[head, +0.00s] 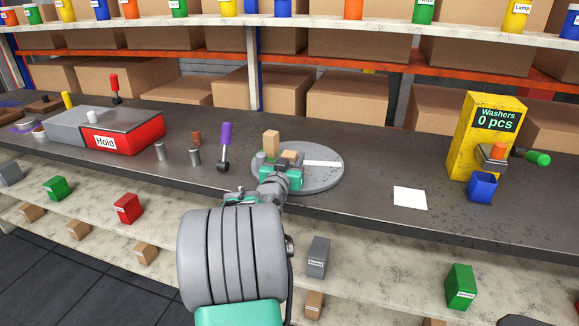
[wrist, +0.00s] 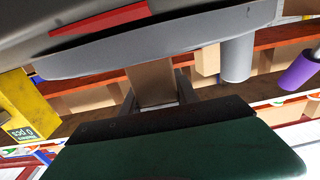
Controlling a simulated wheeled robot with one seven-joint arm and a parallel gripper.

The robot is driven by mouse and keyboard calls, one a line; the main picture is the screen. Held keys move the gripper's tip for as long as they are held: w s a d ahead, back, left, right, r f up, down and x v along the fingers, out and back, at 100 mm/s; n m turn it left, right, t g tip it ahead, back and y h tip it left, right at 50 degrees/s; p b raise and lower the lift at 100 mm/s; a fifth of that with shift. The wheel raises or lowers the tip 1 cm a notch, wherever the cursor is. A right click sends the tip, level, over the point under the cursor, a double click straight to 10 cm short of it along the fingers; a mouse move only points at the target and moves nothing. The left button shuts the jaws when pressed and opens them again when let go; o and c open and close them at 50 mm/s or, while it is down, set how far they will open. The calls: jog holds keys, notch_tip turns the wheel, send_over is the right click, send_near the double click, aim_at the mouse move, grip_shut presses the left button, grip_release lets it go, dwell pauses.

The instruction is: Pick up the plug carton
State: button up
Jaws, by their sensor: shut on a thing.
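My gripper (head: 287,163) is over the round grey plate (head: 325,180) on the bench, shut on a small brown carton (head: 290,155), which I take to be the plug carton. The wrist view, which looks upside down, shows this carton (wrist: 153,84) between the two fingers. No label on it can be read, and the gripper hides part of it in the head view. I cannot tell whether it touches the plate. A taller tan block (head: 271,142) stands just left of it, beside a grey cylinder (head: 261,158).
A white strip (head: 322,164) lies on the plate, right of my gripper. A purple-handled lever (head: 225,140) stands to the left. The yellow washer dispenser (head: 482,150) and blue cup (head: 482,188) are at right. Bench around the white card (head: 410,198) is clear.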

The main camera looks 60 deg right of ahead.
grip_shut()
jog(key=shift+r, duration=0.15)
